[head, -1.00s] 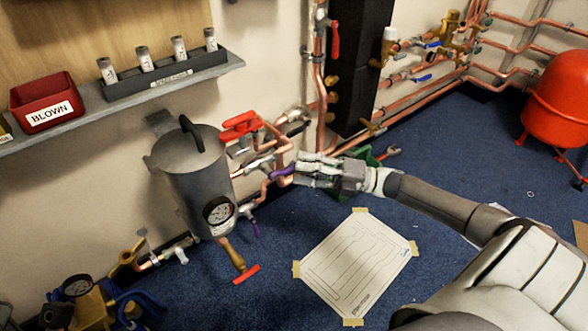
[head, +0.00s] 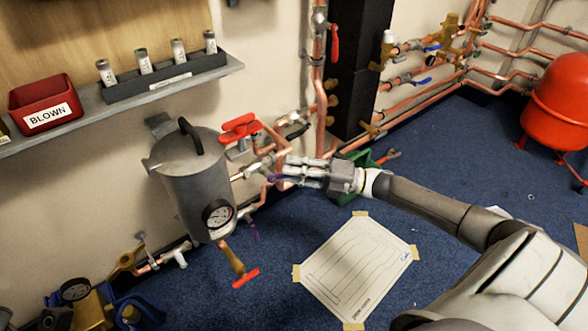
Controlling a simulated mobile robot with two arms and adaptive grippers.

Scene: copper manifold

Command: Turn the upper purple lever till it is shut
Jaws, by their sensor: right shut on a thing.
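The upper purple lever (head: 275,178) sits on the copper pipework just right of the grey cylinder. Only small purple parts of it show below and between my fingers. My right gripper (head: 288,171) reaches in from the right and is shut on this lever. The fingers hide most of the lever, so its exact angle is hard to tell. A lower purple lever (head: 254,231) hangs downward beside the gauge, apart from my gripper. My left gripper is not in view.
The grey cylinder (head: 187,182) with a gauge (head: 218,213) stands left of my gripper. A red lever (head: 240,127) is just above it. A green object (head: 359,160) lies behind my gripper. A taped paper sheet (head: 356,268) lies on the open blue floor.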

